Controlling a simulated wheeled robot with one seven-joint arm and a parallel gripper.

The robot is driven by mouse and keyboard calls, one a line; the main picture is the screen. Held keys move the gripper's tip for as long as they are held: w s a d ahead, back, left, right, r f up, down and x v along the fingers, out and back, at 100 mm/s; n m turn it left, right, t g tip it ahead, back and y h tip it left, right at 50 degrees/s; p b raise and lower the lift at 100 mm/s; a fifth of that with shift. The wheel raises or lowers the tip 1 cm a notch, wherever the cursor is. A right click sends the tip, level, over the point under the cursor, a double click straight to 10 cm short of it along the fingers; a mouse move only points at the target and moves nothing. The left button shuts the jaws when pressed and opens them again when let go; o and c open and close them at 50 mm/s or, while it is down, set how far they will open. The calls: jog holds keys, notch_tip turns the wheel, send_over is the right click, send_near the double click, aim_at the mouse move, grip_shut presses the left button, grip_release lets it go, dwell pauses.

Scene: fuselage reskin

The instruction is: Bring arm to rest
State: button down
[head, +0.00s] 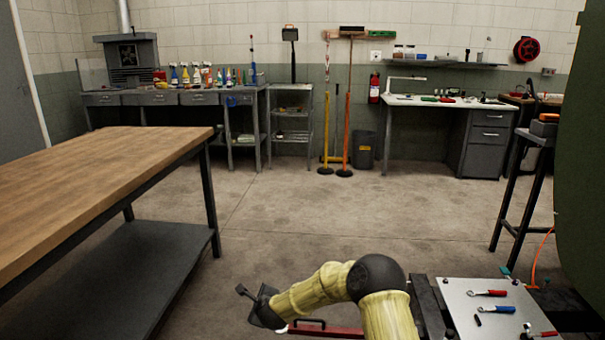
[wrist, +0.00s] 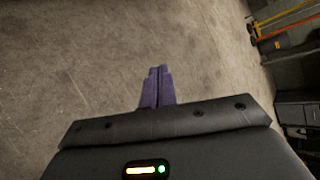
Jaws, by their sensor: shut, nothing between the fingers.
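My gripper (wrist: 157,82) shows in the wrist view as two purple fingers pressed together, with nothing between them. Bare concrete floor lies beyond the fingertips. In the head view my arm (head: 325,290), in a yellowish sleeve with dark joints, is bent low at the bottom centre and reaches to the left. Its dark end piece (head: 265,306) is over the floor, to the right of the wooden workbench. The fingers cannot be made out in the head view.
A wooden workbench (head: 95,180) fills the left. A metal tray (head: 492,312) with red and blue tools is at the lower right, beside a dark green curved panel (head: 582,170). A stool (head: 522,190) stands at right. The middle floor (head: 310,220) is clear.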

jog(key=s+d+r+n+g+h, duration=0.15)
jog(key=s+d+r+n, duration=0.25)
jog(key=s+d+n, duration=0.5)
jog(key=s+d+r+n+g+h, duration=0.1)
jog(key=s+d+r+n+g, duration=0.3)
jog(key=s+d, duration=0.85)
jog(key=s+d+r+n+g+h, duration=0.2)
jog(key=s+d+r+n, duration=0.45)
jog(key=s, duration=0.85)
notch_tip(320, 180, up, 37)
jog(key=w+n+p, duration=0.1)
jog(key=p, duration=3.7)
jog(key=shift+d+f, duration=0.15)
jog(key=shift+d, duration=0.15)
jog(key=shift+w, duration=0.1)
